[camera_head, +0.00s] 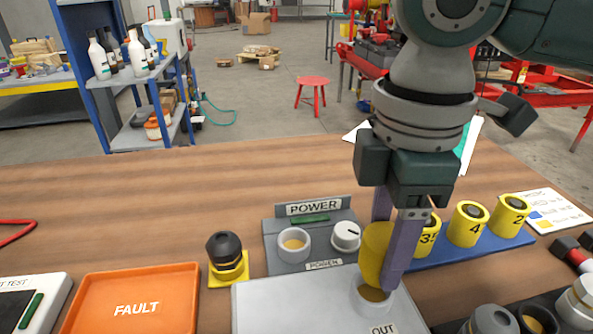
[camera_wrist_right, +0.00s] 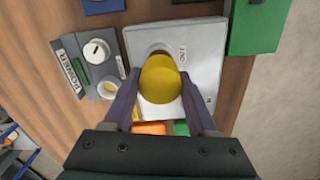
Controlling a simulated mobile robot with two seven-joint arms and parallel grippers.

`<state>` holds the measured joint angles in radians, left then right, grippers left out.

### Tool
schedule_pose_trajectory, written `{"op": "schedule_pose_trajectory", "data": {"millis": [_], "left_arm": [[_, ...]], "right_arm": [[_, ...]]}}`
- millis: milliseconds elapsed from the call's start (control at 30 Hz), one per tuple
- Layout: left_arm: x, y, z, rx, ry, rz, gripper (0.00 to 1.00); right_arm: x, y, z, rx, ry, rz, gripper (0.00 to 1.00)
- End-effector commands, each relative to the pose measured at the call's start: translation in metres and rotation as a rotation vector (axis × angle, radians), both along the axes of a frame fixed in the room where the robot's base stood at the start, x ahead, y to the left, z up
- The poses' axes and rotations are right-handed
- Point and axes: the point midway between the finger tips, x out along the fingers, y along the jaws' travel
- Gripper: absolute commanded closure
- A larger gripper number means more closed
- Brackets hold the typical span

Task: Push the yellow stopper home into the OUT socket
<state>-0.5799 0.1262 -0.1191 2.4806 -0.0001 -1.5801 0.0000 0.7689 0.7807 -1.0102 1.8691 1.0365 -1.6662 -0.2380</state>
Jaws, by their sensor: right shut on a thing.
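My right gripper (camera_head: 383,262) is shut on the yellow stopper (camera_head: 375,250), with one finger on each side of it. The stopper is slightly tilted in the head view, with its lower end right over the OUT socket (camera_head: 372,300), a pale ring on a light grey panel (camera_head: 290,308). The socket's inside still shows below the stopper; I cannot tell whether they touch. In the right wrist view the stopper (camera_wrist_right: 160,79) sits between the fingers and covers part of the socket (camera_wrist_right: 157,52). My left gripper is not in view.
Right behind the gripper, numbered yellow stoppers (camera_head: 468,223) stand on a blue rack (camera_head: 450,251). Dark fittings (camera_head: 492,320) lie front right.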

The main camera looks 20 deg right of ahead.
Motion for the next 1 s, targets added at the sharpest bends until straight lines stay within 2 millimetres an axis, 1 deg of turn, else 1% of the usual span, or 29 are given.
{"op": "schedule_pose_trajectory", "data": {"millis": [33, 67, 100, 133, 433, 800, 1000], "left_arm": [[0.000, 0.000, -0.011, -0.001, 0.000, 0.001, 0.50], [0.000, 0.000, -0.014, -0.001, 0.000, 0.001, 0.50], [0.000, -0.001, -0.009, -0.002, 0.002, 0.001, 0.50], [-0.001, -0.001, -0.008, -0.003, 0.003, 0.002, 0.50], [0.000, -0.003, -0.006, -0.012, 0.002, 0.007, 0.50], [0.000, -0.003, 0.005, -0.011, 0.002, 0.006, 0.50], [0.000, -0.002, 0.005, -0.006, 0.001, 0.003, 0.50]], "right_arm": [[0.000, 0.000, -0.009, 0.000, -0.001, 0.000, 1.00], [0.000, 0.000, -0.011, 0.000, -0.001, 0.000, 1.00], [0.000, 0.000, -0.006, 0.000, -0.001, 0.000, 1.00], [0.000, 0.000, -0.005, 0.000, 0.000, 0.000, 1.00], [0.000, 0.000, -0.005, 0.001, 0.000, 0.000, 1.00], [0.000, 0.001, -0.004, 0.002, 0.001, 0.000, 1.00], [0.000, 0.001, -0.005, 0.000, 0.000, 0.001, 1.00]]}}
